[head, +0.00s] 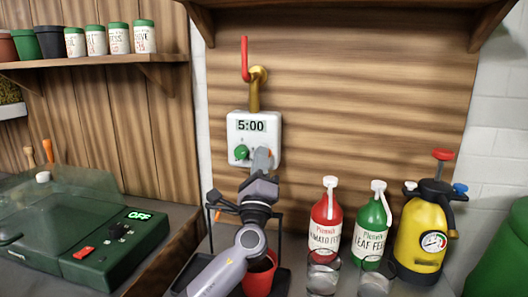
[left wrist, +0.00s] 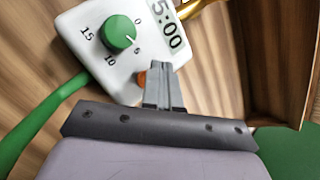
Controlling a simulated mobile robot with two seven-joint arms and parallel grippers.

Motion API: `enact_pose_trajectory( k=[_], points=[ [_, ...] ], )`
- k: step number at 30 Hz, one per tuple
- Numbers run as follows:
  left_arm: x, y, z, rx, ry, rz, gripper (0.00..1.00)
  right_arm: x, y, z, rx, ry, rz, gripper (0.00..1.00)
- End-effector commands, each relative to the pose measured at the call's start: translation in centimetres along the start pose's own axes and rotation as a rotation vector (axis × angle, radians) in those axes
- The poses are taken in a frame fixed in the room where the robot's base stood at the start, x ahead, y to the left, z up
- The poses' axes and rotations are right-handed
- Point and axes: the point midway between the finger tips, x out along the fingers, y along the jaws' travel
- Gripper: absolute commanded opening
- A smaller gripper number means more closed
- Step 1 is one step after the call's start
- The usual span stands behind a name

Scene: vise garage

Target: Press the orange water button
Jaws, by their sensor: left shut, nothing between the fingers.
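The white water timer box (head: 235,122) hangs on the wooden wall below a brass tap (head: 255,92) with a red lever. Its display reads 5:00, and a green dial (head: 241,152) is at its lower left. The orange water button (left wrist: 142,78) shows in the left wrist view as a small patch, partly hidden by my fingers. My left gripper (head: 262,158) is shut and empty, with its fingertips in front of the box's lower right, at the button. I cannot tell whether they touch it. In the left wrist view the closed fingers (left wrist: 158,72) lie just right of the button. My right gripper is not seen.
A red bottle (head: 326,210), a green bottle (head: 372,225) and a yellow sprayer (head: 422,230) stand to the right. Clear glasses stand in front. A red pot (head: 259,281) is below my arm. A green machine (head: 95,265) with an OFF display sits left. A shelf (head: 475,4) overhangs above.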

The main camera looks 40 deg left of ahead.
Motion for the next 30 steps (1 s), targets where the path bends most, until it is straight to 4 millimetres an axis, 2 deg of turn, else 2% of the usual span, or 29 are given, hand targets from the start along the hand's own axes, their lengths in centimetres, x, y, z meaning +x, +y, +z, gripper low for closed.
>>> enact_pose_trajectory(
  k=[1,9,30],
  points=[
    [0.3,-0.5,0.1,-0.019,-0.015,-0.006,0.00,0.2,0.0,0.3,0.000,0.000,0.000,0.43],
    [0.2,-0.5,0.1,-0.019,-0.015,-0.007,0.00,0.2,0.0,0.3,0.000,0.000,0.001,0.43],
    [-1.6,-0.9,-0.1,-0.018,-0.009,-0.006,0.00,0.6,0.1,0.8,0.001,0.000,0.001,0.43]
  ],
)
